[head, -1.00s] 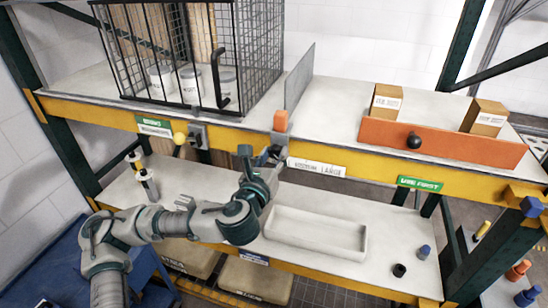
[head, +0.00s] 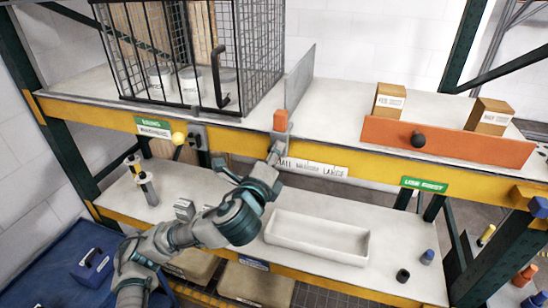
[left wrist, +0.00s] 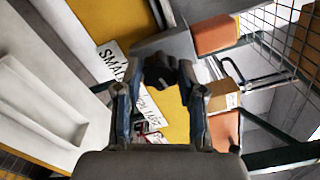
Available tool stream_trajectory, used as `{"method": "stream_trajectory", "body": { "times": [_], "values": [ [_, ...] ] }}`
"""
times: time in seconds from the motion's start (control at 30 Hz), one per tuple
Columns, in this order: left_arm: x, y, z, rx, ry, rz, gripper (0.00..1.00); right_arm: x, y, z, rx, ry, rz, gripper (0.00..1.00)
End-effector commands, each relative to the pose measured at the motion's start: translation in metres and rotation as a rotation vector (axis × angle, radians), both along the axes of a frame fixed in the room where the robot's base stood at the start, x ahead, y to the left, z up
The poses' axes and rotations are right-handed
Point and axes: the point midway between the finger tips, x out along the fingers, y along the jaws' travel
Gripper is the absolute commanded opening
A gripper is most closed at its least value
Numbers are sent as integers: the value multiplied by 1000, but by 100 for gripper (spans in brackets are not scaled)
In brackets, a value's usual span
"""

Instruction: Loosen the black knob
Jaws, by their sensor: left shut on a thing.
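The black knob (left wrist: 160,72) shows in the left wrist view, on the grey bracket (left wrist: 165,40) of the divider. My left gripper (left wrist: 160,78) is shut on it, one finger on each side. In the head view my left gripper (head: 273,156) is at the yellow beam, just below the orange block (head: 281,120). There the knob is hidden by the gripper. The grey divider panel (head: 299,78) stands on the upper shelf above. My right gripper is in neither view.
An orange board (head: 450,142) with a black ball handle (head: 417,139) stands at the right, before two cartons. A wire cage (head: 190,50) stands at the left. A white tray (head: 317,238) lies on the lower shelf, below my arm.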

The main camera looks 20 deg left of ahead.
Motion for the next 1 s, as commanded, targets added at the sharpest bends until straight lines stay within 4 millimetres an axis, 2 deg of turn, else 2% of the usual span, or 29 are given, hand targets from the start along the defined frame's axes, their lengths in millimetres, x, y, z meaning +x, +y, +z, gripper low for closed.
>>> {"method": "stream_trajectory", "body": {
  "times": [1.0],
  "values": [
    [1, -3, -6, -960, 49, 1, 4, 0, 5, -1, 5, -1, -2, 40]
  ]
}}
